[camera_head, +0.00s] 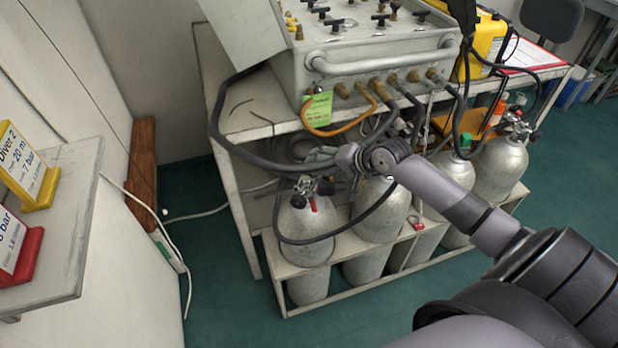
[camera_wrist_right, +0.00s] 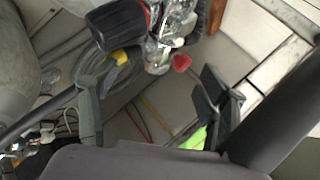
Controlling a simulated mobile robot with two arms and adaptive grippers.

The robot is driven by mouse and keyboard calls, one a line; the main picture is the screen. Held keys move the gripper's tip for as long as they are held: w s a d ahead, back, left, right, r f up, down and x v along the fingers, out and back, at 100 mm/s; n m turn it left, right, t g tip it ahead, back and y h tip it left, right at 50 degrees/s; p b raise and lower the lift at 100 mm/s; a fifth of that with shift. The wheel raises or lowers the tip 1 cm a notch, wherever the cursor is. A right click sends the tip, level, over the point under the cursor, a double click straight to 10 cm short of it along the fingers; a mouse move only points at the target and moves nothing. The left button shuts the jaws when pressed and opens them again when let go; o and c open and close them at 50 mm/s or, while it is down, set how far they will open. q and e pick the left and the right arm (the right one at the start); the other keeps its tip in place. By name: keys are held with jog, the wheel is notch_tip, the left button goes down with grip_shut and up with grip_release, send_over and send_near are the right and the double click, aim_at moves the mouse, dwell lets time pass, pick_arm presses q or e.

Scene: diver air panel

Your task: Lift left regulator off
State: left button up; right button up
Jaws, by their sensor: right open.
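The left regulator (camera_head: 312,186) sits on top of the leftmost silver cylinder (camera_head: 308,232) in the head view, with dark knobs and a black hose. In the right wrist view a chrome valve and regulator (camera_wrist_right: 163,35) with a black knob (camera_wrist_right: 117,22) and a red knob (camera_wrist_right: 181,62) shows at the top, beyond the fingers. My right gripper (camera_head: 328,157) is above and behind the left cylinder's top. In the wrist view the right gripper (camera_wrist_right: 153,92) is open, with nothing between its fingers. My left gripper is out of view.
The air panel (camera_head: 375,62) stands on a white bench above the cylinders, with several hoses hanging down. More cylinders (camera_head: 500,168) stand to the right in a white rack (camera_head: 335,304). A shelf (camera_head: 75,225) with sign stands is at left. Green floor lies open between.

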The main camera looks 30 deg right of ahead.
aim_at(315, 166)
jog(key=x, duration=0.5)
jog(key=shift+a+r, duration=0.1)
jog(key=shift+a, duration=0.05)
jog(key=shift+c, duration=0.4)
grip_shut()
jog(key=shift+w+r, duration=0.15)
jog(key=shift+r, duration=0.05)
